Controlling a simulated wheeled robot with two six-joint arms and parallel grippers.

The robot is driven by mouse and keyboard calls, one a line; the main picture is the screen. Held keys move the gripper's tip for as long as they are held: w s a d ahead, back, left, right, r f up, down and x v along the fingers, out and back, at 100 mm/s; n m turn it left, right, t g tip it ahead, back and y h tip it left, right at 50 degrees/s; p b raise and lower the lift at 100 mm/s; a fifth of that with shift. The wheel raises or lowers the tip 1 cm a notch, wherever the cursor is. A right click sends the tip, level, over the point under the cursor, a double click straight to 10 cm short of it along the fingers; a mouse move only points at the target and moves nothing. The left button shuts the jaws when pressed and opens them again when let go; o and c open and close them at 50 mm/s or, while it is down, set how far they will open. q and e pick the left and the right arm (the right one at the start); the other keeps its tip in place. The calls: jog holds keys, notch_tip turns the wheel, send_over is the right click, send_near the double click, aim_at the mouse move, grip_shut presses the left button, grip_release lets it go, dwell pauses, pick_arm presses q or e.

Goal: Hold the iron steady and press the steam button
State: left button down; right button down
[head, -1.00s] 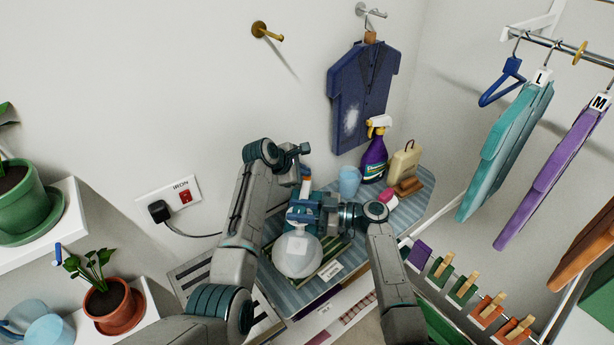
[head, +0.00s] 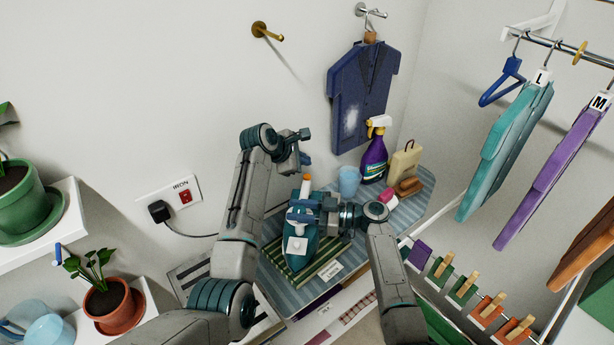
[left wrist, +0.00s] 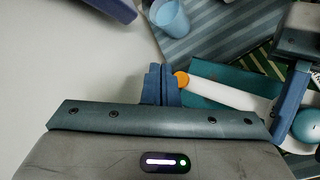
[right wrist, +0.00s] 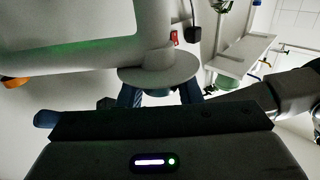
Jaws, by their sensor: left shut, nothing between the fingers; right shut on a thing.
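The teal iron (head: 299,247) with a white handle lies on a green-striped cloth on the ironing board. Its orange button (head: 307,177) is at the handle's upper end; it also shows in the left wrist view (left wrist: 182,79). My right gripper (head: 322,214) is shut on the iron's handle; the right wrist view shows its fingers (right wrist: 158,94) around a pale part of it. My left gripper (head: 306,159) is shut and empty, beside the orange button in the picture. In the left wrist view its closed fingers (left wrist: 160,84) overlap the button's edge; I cannot tell whether they touch.
A wall socket (head: 172,200) with a red switch is at left. A blue garment (head: 360,98) hangs behind.

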pick_arm(q)
jog(key=shift+r, duration=1.2)
pick_arm(e)
jog(key=c, duration=0.9)
grip_release()
jog(key=shift+c, duration=0.2)
jog(key=shift+d, duration=0.1)
